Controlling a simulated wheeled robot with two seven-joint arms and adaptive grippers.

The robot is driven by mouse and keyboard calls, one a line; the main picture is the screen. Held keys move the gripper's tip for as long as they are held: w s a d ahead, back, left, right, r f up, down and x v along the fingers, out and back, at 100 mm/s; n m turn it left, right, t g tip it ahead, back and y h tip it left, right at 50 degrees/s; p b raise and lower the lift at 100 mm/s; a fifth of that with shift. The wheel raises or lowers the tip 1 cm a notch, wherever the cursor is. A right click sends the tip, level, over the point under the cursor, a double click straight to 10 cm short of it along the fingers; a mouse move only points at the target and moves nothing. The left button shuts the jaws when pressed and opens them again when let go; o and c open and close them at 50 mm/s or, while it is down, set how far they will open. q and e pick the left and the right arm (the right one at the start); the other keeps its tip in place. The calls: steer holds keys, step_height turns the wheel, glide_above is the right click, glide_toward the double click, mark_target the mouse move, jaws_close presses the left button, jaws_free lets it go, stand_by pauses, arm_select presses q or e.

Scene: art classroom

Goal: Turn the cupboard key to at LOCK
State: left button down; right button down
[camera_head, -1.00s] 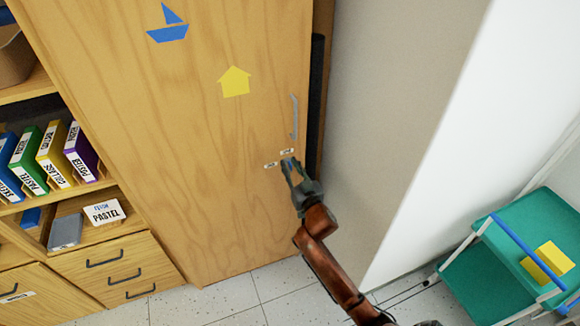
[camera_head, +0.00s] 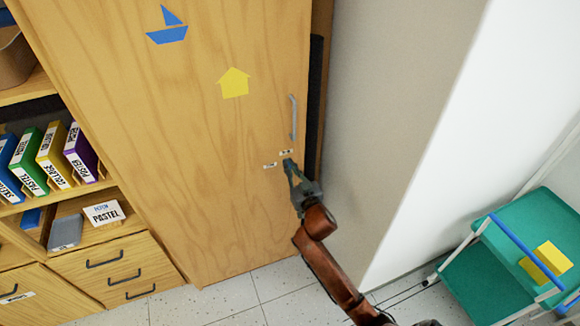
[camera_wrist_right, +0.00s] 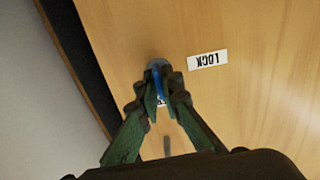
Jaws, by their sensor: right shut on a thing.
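The wooden cupboard door (camera_head: 215,190) is shut, with a grey handle (camera_head: 293,118) near its right edge. Two small white labels are on the door by the lock; the one at left (camera_head: 270,165) is clear of my gripper. In the right wrist view a label reading LOCK (camera_wrist_right: 208,60) sits beside the round lock. My right gripper (camera_head: 290,164) is at the lock; in the right wrist view its fingers (camera_wrist_right: 160,98) are shut on the blue key (camera_wrist_right: 159,84). The fingers hide part of the key, so its exact angle is hard to tell. My left gripper is out of view.
Shelves with coloured binders (camera_head: 55,158) and drawers (camera_head: 120,270) stand left of the cupboard. A pale wall (camera_head: 385,130) rises close to the right of the door. A green cart (camera_head: 500,255) with a yellow block stands at the right.

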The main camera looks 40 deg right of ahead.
steer(key=shift+r+n+p, duration=0.1)
steer(key=shift+n+p, duration=0.3)
steer(key=shift+n, duration=0.1)
steer(key=shift+n+p, duration=0.3)
steer(key=shift+n, duration=0.1)
steer(key=n+p, duration=0.1)
steer(key=n, duration=0.1)
steer(key=shift+a+n+p, duration=0.1)
steer(key=shift+n+p, duration=0.2)
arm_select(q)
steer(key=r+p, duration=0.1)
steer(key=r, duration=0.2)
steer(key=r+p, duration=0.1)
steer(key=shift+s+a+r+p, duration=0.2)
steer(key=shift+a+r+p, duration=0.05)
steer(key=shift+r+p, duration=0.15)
arm_select(e)
steer(key=n, duration=1.3)
steer(key=shift+w+a+f, duration=0.1)
steer(key=shift+a+f, duration=0.05)
steer(key=shift+f, duration=0.2)
